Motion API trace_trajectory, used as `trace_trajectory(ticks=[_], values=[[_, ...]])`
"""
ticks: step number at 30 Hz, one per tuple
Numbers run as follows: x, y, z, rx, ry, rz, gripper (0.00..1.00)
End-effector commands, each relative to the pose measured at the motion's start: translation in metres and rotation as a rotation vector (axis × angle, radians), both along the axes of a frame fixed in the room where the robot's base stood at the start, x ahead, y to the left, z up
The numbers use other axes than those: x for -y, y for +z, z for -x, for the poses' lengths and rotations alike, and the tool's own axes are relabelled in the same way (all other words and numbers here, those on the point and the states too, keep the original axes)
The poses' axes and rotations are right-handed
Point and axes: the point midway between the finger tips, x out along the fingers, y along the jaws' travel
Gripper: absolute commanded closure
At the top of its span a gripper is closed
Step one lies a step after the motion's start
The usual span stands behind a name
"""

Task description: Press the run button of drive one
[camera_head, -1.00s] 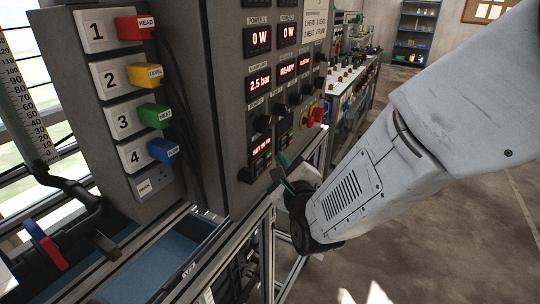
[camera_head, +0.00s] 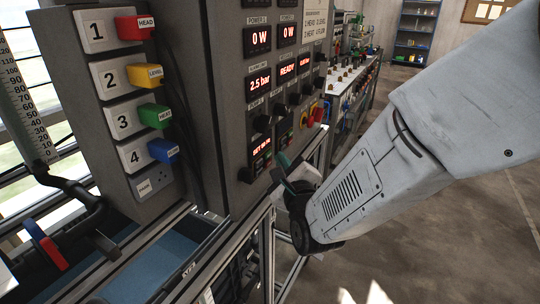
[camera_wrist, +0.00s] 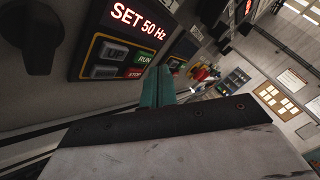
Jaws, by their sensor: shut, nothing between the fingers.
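In the wrist view a drive panel shows a lit display reading SET 50 Hz (camera_wrist: 138,20), with a grey UP button (camera_wrist: 114,53), a green RUN button (camera_wrist: 145,59) and a red STOP button (camera_wrist: 134,73) below it. The same drive (camera_head: 261,156) is low on the grey cabinet in the head view, its buttons too small to read. My gripper (camera_wrist: 158,72) is shut and empty, its teal fingertips just beside the RUN button; contact cannot be told. It also shows in the head view (camera_head: 283,161) in front of the cabinet. No drive number is readable.
A second drive (camera_head: 284,131) sits to the right, near a red and yellow switch (camera_head: 317,115). A black knob (camera_wrist: 38,38) is left of the drive in the wrist view. Numbered sockets with coloured plugs (camera_head: 140,75) fill the left cabinet. Open floor lies at right.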

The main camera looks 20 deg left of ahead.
Motion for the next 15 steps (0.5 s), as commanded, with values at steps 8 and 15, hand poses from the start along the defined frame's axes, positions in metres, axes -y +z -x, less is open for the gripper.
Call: trace_trajectory(ticks=[8,15], values=[[-0.0002,0.0,0.0,0.0,0.0,0.0,1.0],[-0.0063,-0.0001,-0.0005,0.0,0.0,0.0,1.0]])
